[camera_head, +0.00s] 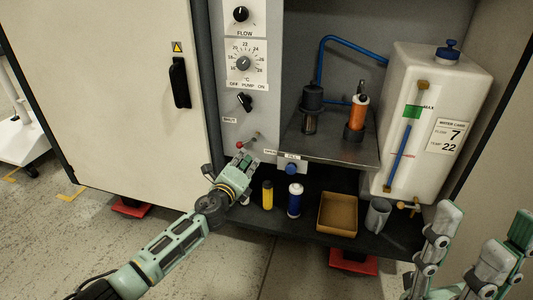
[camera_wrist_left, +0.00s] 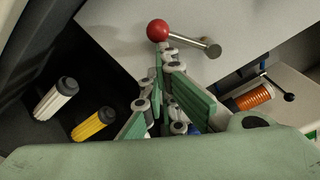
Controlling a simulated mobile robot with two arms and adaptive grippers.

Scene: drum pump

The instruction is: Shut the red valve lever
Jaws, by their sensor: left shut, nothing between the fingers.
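The red valve lever (camera_head: 240,145) is a short metal rod with a red ball on one end, on the grey panel below the knobs. In the left wrist view the lever (camera_wrist_left: 186,40) runs from the ball at left to its metal end at right. My left gripper (camera_head: 243,160) is shut and empty, just below the lever. In the left wrist view its fingertips (camera_wrist_left: 165,55) are close beneath the rod; I cannot tell whether they touch it. My right gripper (camera_head: 484,222) is open and empty at the lower right, away from the lever.
Yellow (camera_head: 267,195) and blue-white (camera_head: 295,200) cartridges, a brown tray (camera_head: 338,215) and a grey cup (camera_head: 377,215) stand on the lower shelf. A white water tank (camera_head: 435,115) stands at right. The cabinet door (camera_head: 110,90) is at left.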

